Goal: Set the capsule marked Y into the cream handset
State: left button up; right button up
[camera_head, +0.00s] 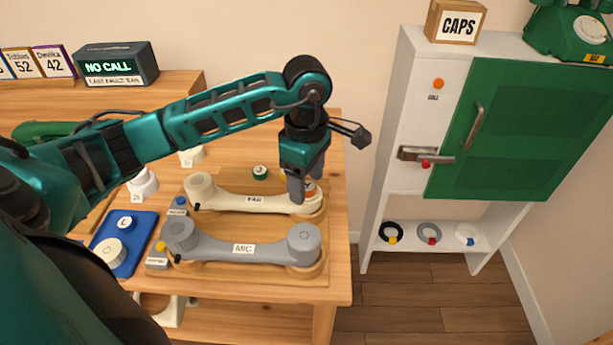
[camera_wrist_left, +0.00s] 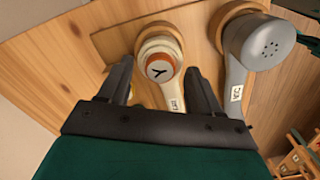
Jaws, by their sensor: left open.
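The cream handset (camera_head: 234,202) lies on a wooden board at the middle of the table, with its round cap at the left end. The capsule marked Y (camera_head: 309,188), white with an orange-brown ring, is at the handset's right end. In the left wrist view the capsule (camera_wrist_left: 159,67) sits upright within the end of the cream handset (camera_wrist_left: 171,97), its Y facing up. How deep it sits I cannot tell. My left gripper (camera_head: 301,192) is open, pointing down over that end; its fingers (camera_wrist_left: 157,78) stand either side of the capsule, apart from it. My right gripper is not in view.
A grey handset (camera_head: 230,248) lies just in front. A blue tray (camera_head: 122,262) with a capsule marked L and a white cap is at left. A small green-topped piece (camera_head: 260,172) lies behind. A white cabinet with a green door (camera_head: 530,125) stands right, beyond a floor gap.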

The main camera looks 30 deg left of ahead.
pick_arm(q)
notch_tip(320, 180, up, 13)
jog(key=p, duration=0.1)
dwell(0.7)
